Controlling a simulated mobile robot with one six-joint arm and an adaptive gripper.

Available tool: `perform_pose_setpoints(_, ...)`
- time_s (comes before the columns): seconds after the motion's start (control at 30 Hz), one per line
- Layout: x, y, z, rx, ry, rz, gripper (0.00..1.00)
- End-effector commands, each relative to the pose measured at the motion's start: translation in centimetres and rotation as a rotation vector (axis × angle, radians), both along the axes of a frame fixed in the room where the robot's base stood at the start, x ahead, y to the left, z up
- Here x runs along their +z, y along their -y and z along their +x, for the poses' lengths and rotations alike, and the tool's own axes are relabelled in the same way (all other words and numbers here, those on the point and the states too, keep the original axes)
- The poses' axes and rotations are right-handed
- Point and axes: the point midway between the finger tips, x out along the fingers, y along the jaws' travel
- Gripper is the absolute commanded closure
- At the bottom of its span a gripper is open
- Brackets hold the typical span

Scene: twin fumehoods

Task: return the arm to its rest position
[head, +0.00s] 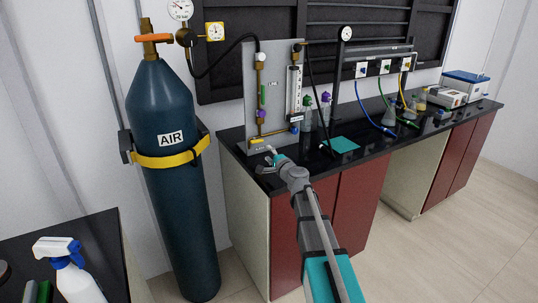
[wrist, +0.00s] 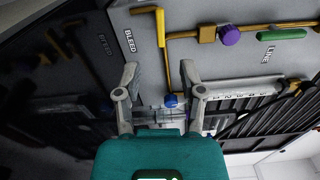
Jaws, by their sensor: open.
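My gripper (head: 268,160) is at the end of my outstretched arm, over the front left end of the black bench, close to the foot of the grey valve panel (head: 252,95). In the wrist view my gripper (wrist: 160,82) has its two fingers apart with nothing held between them. A yellow bent handle (wrist: 160,28) beside the BLEED label (wrist: 132,40) lies just beyond the fingers. A blue knob (wrist: 171,101) shows between the fingers, farther back. I cannot tell whether a finger touches the panel.
A dark AIR cylinder (head: 165,110) stands strapped left of the bench (head: 400,133). Bottles (head: 307,112), a teal mat (head: 341,145) and flasks (head: 390,116) stand to the right. A spray bottle (head: 75,275) is on the near left table. Open floor (head: 450,220) lies at right.

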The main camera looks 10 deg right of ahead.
Motion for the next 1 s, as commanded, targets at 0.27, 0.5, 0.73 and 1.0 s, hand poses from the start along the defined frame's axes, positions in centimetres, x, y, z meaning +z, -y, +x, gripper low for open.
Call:
perform_pose_setpoints(0.27,0.1,-0.6,-0.5,0.024,-0.003,-0.029,0.49)
perform_pose_setpoints(0.5,-0.1,-3.8,-3.5,0.160,-0.032,-0.206,0.49)
perform_pose_setpoints(0.73,-1.9,-7.5,-8.9,0.379,-0.116,-0.484,0.49)
perform_pose_setpoints(1.0,-5.1,-9.1,-16.4,0.633,-0.286,-0.808,0.49)
